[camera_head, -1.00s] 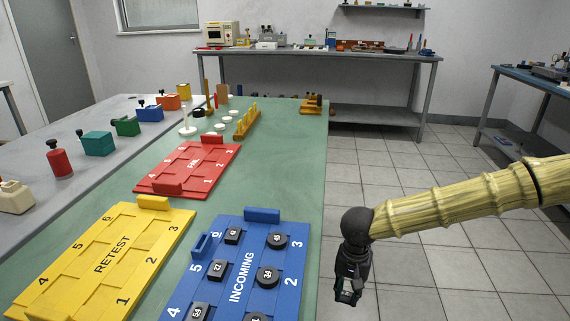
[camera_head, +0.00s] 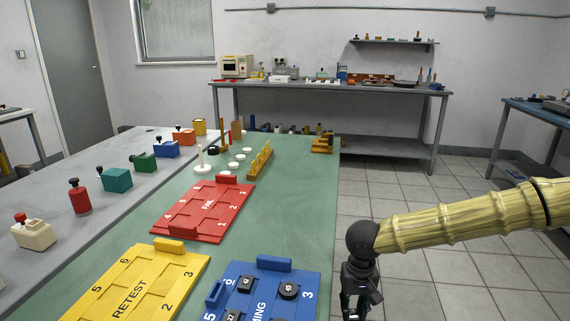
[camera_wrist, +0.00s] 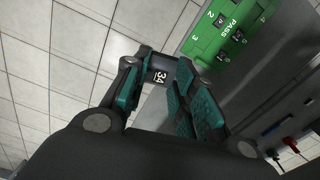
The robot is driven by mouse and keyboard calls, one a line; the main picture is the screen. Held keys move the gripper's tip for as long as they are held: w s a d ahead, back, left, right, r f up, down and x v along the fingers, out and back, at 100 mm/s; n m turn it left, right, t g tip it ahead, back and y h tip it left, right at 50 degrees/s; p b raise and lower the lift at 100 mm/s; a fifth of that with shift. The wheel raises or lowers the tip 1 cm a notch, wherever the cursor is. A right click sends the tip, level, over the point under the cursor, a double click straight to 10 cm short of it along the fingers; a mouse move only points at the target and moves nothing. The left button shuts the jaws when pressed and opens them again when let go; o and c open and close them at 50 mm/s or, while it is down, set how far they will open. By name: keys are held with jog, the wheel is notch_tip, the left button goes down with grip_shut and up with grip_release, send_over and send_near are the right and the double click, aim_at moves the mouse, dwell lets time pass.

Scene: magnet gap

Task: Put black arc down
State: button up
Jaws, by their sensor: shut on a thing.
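My gripper (camera_head: 360,302) hangs over the floor just right of the green-topped table, at the lower edge of the head view. In the wrist view, its fingers (camera_wrist: 160,74) are shut on a small dark piece with a white label reading 34 (camera_wrist: 159,77), which I take for the black arc. Its full shape is hidden by the fingers. The blue INCOMING tray (camera_head: 274,264) lies left of my gripper on the table, with black square and round pieces in it. A green PASS tray (camera_wrist: 204,47) shows in the wrist view, apart from the held piece, with small dark pieces in it.
The yellow RETEST tray (camera_head: 150,262) and red FAIL tray (camera_head: 207,207) lie on the green table (camera_head: 300,200). A wooden rack with yellow pegs (camera_head: 260,160) and white discs stand farther back. Coloured blocks line the grey bench (camera_head: 60,240) at left. Tiled floor (camera_head: 420,270) is clear at right.

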aim_at(354, 318)
jog(key=shift+s+r+p, duration=0.25)
jog(key=shift+r+p, duration=1.1)
jog(key=shift+p, duration=1)
jog(key=shift+s+r+p, duration=0.3)
jog(key=shift+r+p, duration=1)
jog(key=shift+p, duration=1.1)
jog(key=shift+s+r+p, duration=0.25)
jog(key=shift+r+p, duration=1.1)
jog(key=shift+p, duration=1)
jog(key=r+p, duration=0.1)
jog(key=p, duration=0.2)
jog(key=s+r+p, duration=0.1)
jog(key=r+p, duration=0.1)
jog(key=p, duration=0.1)
jog(key=shift+s+p, duration=0.1)
jog(key=shift+p, duration=0.2)
